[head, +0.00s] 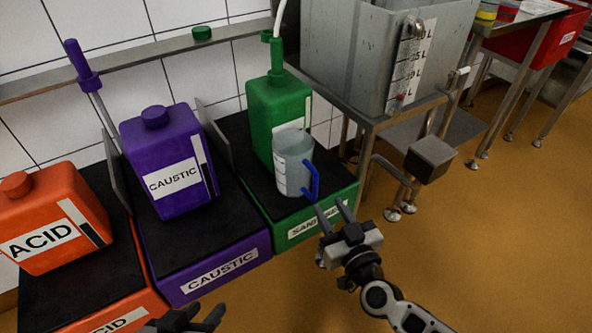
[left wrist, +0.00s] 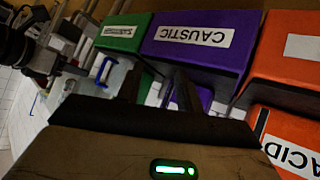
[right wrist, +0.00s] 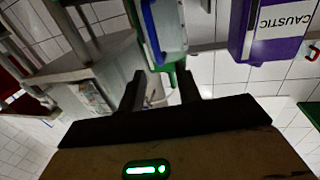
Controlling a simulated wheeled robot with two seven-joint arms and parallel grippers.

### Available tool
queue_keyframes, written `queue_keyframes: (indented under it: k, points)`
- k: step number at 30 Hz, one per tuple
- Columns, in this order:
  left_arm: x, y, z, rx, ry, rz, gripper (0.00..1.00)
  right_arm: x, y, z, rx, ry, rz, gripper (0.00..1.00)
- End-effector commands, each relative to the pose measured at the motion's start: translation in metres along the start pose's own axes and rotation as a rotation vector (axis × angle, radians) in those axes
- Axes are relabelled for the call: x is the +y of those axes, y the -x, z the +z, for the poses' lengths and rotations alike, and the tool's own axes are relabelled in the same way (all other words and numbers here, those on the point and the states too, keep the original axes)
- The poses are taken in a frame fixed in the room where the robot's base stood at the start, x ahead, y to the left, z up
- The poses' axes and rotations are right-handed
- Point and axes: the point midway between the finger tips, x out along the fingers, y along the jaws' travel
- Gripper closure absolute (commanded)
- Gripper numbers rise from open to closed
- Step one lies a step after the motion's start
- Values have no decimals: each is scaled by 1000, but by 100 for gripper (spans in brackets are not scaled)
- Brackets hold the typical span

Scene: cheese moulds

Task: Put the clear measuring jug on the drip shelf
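The clear measuring jug (head: 292,168) stands upright on the black top of the green station, in front of the green canister (head: 272,103). Its blue handle (head: 313,182) faces right, towards my right gripper. My right gripper (head: 333,211) is open and empty, just in front of and below the handle. The handle shows above its fingers in the right wrist view (right wrist: 150,32). My left gripper (head: 204,313) is open and empty at the bottom edge, before the caustic station. A steel ledge (head: 130,66) along the tiled wall may be the drip shelf; I cannot tell for sure.
A purple caustic canister (head: 168,165) and an orange acid canister (head: 50,222) stand left of the jug on their own stations. A green cap (head: 202,33) lies on the ledge. A steel vat (head: 385,55) on a frame stands right.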

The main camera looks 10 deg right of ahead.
Motion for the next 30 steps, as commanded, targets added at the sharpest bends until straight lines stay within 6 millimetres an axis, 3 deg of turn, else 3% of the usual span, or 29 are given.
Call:
queue_keyframes:
  k: [3,13,21,30]
  points:
    - [-1,-6,7,-17,1,5,64,0,-24,1,3,-1,0,66]
    - [-2,-12,1,12,-8,10,64,1,-52,1,2,-1,-1,66]
    - [5,-9,-13,98,-16,29,64,5,-90,2,0,-1,-2,66]
    - [9,-4,-10,96,-16,38,64,5,-95,0,-1,0,-2,66]
